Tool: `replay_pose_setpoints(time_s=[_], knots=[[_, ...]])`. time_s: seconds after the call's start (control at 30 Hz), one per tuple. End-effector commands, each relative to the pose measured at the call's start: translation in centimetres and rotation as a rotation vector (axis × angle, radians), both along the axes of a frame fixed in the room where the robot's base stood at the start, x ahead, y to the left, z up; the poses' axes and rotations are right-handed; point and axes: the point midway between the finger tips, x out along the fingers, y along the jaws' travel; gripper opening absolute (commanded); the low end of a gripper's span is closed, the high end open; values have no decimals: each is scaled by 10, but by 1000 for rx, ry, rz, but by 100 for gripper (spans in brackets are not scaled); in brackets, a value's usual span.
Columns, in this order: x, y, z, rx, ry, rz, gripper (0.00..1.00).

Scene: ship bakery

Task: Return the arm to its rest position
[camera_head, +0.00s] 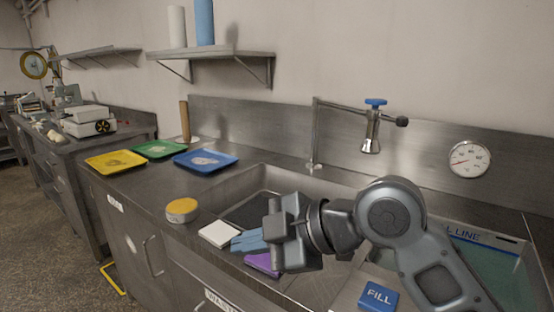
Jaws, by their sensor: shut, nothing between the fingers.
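My arm (387,212) reaches in from the lower right, bent at a joint in front of the sink. My gripper (273,232) is at the arm's left end, over the front edge of the counter. Its fingers are shut with nothing visible between them. It covers part of a blue cloth-like item (246,241) and a purple item (262,264). I cannot tell the exact gap between the gripper and these items.
Left of my gripper are a white block (219,234) and a yellow-topped round tin (182,210). Yellow (112,162), green (158,148) and blue (206,160) trays lie farther back. A tap (370,130) stands behind the sink. A blue FILL block (378,296) is below my arm.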

Motion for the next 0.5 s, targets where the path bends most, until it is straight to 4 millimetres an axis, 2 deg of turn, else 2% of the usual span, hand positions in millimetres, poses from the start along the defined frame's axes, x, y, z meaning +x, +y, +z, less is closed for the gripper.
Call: replay_pose_setpoints(time_s=[0.1, 0.23, 0.37, 0.5], knots=[[-7, 13, -3, 172, 53, -104, 0], [-13, 16, -7, 344, 114, -230, 0], [-21, 10, -18, 496, 179, -364, 0], [-34, -4, -37, 638, 250, -515, 0]])
